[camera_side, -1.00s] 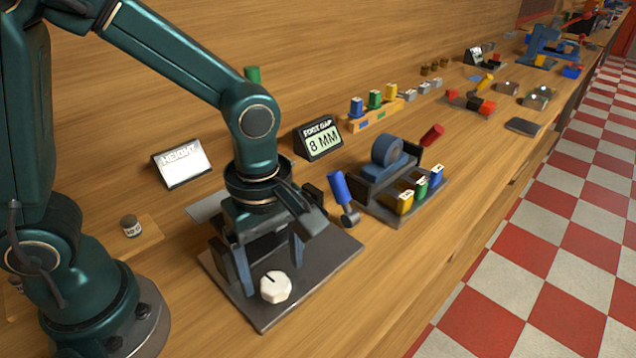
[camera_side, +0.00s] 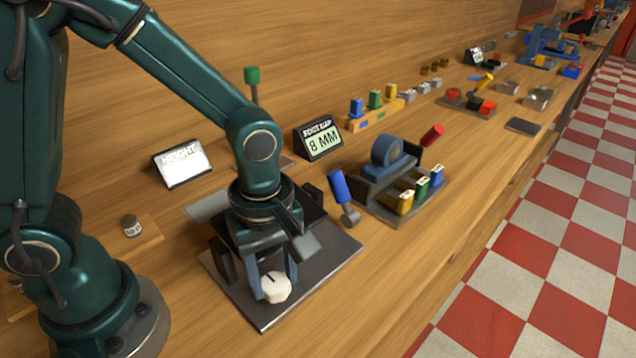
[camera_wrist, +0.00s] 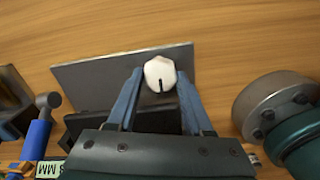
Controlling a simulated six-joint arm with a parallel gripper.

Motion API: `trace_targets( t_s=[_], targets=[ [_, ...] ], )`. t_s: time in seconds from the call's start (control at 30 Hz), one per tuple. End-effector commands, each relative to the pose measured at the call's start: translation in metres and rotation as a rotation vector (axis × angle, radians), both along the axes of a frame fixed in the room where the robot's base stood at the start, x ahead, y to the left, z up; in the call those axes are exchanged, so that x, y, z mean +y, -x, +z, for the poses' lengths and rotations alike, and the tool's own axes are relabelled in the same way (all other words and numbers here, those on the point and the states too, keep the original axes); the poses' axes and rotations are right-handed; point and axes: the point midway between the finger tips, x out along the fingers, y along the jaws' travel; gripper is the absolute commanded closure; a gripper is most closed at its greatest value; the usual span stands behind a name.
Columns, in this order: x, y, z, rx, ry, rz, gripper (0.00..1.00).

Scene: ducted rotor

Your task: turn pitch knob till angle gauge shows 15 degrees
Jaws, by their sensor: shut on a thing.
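The white pitch knob (camera_side: 276,287) with a dark pointer line sits at the front of a dark metal base plate (camera_side: 335,254). It also shows in the wrist view (camera_wrist: 159,72), with its line pointing toward my gripper's body. My gripper (camera_side: 271,284) is lowered over the plate, its blue fingers shut on the knob. In the wrist view the fingers (camera_wrist: 160,80) lie on either side of the knob. The rotor body behind the knob is mostly hidden by my gripper. No angle gauge reading can be made out in these frames.
A sign reading "8 MM" (camera_side: 319,138) and a glare-washed sign (camera_side: 182,163) stand behind. A small jar (camera_side: 131,226) is at left.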

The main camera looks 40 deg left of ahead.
Motion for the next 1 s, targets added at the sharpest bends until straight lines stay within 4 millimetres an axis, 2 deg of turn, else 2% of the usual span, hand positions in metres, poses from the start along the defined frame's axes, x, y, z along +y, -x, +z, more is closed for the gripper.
trace_targets(
  t_s=[0.1, 0.3, 0.63, 0.67, 0.7, 0.73, 1.0],
  targets=[
    [-0.0004, 0.0001, 0.0003, 0.0, 0.0, -0.127, 1.0],
    [-0.0005, 0.0001, 0.0003, 0.0, 0.0, -0.271, 1.0],
    [-0.0006, 0.0001, 0.0004, 0.0, 0.001, -0.29, 1.0],
    [-0.0007, 0.0002, 0.0004, 0.0, 0.001, -0.29, 0.45],
    [-0.0006, 0.0001, 0.0004, 0.0, 0.001, -0.29, 0.3],
    [-0.0006, 0.0001, 0.0004, 0.0, 0.001, -0.29, 0.19],
    [-0.0004, 0.0, 0.0002, 0.0, 0.0, -0.289, 0.19]
  ],
)
